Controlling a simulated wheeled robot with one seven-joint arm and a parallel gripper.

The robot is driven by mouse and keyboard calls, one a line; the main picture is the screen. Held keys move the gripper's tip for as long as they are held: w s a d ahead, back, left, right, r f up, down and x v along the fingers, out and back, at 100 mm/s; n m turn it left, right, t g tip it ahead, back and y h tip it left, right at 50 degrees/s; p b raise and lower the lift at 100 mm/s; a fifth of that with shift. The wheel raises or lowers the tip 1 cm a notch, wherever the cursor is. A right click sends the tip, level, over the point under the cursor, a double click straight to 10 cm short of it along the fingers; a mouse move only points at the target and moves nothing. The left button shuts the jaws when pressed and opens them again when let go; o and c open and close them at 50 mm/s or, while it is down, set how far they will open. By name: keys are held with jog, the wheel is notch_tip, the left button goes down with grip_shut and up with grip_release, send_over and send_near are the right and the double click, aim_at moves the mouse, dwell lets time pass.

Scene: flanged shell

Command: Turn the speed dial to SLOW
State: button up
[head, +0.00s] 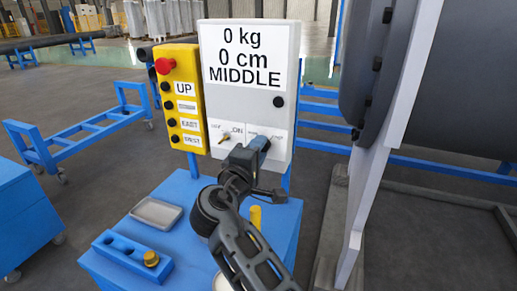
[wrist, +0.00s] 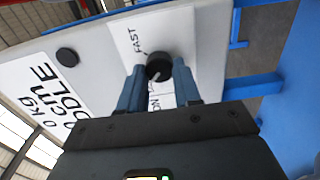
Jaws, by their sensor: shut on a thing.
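The speed dial (wrist: 158,66) is a round black knob on a white label plate (wrist: 128,42) of the control box. The word FAST is readable beside it in the wrist view; the label for SLOW is not readable. A pale mark shows on the knob. My gripper (wrist: 159,74) has its two blue fingers on either side of the knob, shut on it. In the head view my gripper (head: 262,144) reaches the lower right of the white box (head: 236,110) and hides the dial. The box display (head: 250,57) reads 0 kg, 0 cm, MIDDLE.
An ON switch plate (head: 226,138) sits left of my gripper. A yellow button box (head: 181,99) with a red button stands further left. Below is a blue cabinet (head: 200,245) with a tray (head: 156,213). A large dark flanged shell (head: 425,75) stands at right.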

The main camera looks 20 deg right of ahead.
dwell(0.4)
jog(key=o, duration=1.1)
jog(key=shift+c, duration=0.2)
jog(key=b+v, duration=0.2)
jog(key=v, duration=0.6)
